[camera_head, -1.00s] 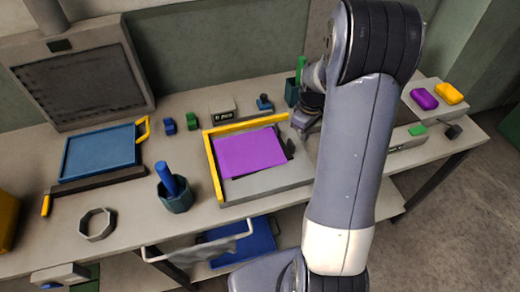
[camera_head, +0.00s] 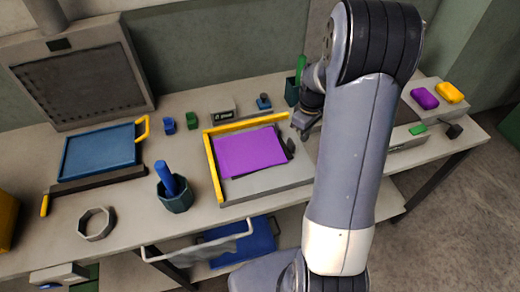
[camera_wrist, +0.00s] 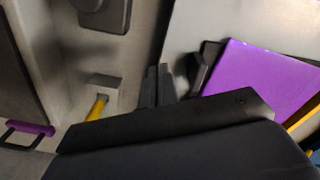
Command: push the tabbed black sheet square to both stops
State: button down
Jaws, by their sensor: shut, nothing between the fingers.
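A purple sheet (camera_head: 248,152) lies on a grey plate (camera_head: 270,182) inside a yellow L-shaped stop, with one bar (camera_head: 213,168) at the left and one bar (camera_head: 246,124) at the back. Only a dark strip of the black sheet shows beside the purple one; the purple one hides the rest. A dark upright tab (camera_head: 290,146) stands at the right edge; it also shows in the wrist view (camera_wrist: 204,66). My gripper (camera_head: 303,133) is shut and empty, just right of the tab. In the wrist view its fingertips (camera_wrist: 158,82) are beside the tab; contact is unclear.
A dark cup with a green rod (camera_head: 292,92) stands behind my gripper. A small display box (camera_head: 222,110) and blue and green blocks stand behind the plate. A dark pot with a blue handle (camera_head: 174,195) stands left of it. My arm hides bench to the right.

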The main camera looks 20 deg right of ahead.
aim_at(290, 141)
jog(key=shift+f+b, duration=0.45)
jog(key=shift+f, duration=0.25)
jog(key=shift+a+r, duration=0.1)
jog(key=shift+a, duration=0.1)
dwell(0.5)
jog(key=shift+s+a, duration=0.1)
jog(key=shift+a, duration=2.45)
jog(key=shift+d, duration=0.2)
jog(key=shift+d, duration=0.45)
notch_tip(290, 141, up, 8)
jog(key=p, duration=0.5)
jog(key=shift+r+p, duration=0.1)
jog(key=shift+p, duration=0.25)
